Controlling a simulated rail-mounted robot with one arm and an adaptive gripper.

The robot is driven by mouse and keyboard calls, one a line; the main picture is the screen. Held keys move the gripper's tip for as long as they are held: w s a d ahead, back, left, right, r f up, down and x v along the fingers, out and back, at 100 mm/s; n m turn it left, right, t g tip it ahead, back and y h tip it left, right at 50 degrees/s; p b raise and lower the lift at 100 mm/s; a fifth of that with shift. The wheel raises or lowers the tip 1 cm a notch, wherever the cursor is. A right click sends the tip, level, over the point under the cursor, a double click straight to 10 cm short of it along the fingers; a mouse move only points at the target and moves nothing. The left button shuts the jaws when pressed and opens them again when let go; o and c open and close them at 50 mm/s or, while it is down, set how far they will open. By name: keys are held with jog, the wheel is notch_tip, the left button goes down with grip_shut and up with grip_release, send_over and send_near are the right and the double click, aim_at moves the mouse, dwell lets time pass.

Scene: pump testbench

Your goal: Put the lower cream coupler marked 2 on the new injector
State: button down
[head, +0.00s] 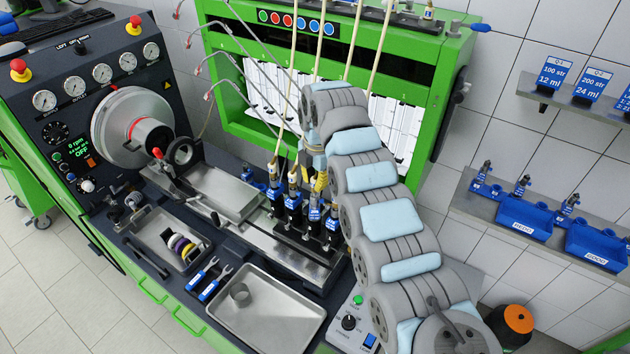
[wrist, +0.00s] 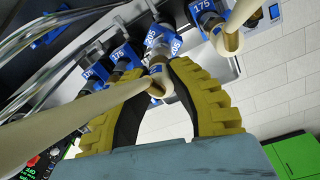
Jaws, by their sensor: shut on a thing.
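My gripper (head: 319,182) is low over the injector row in the head view, partly behind my arm. In the wrist view its yellow ribbed fingers (wrist: 165,82) are closed around a cream coupler (wrist: 157,86) at the end of a cream hose. An injector with blue tags reading 205 (wrist: 160,42) is just beyond the coupler. I cannot tell whether the coupler is seated on it or only close above it. Another cream coupler (wrist: 228,38) sits at a neighbouring injector tagged 175 (wrist: 206,8).
Several black injectors with blue tags (head: 293,208) stand in a row on the bench, with cream hoses (head: 285,90) coming down from the green frame (head: 440,90). A metal tray (head: 275,315) and blue-handled wrenches (head: 208,280) lie in front. Blue bins (head: 525,217) are on the right shelf.

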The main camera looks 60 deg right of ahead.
aim_at(315, 176)
jog(key=shift+w+d+f+g, duration=0.1)
jog(key=shift+w+f+g, duration=0.05)
jog(key=shift+f+g, duration=0.2)
dwell(0.3)
jog(key=shift+b, duration=0.75)
dwell(1.4)
jog(key=shift+f, duration=0.6)
jog(key=c, duration=1.4)
grip_release()
jog(key=shift+o, duration=0.2)
jog(key=shift+r, duration=2.85)
jog(key=shift+r+p, duration=1.75)
jog(key=shift+r, duration=0.9)
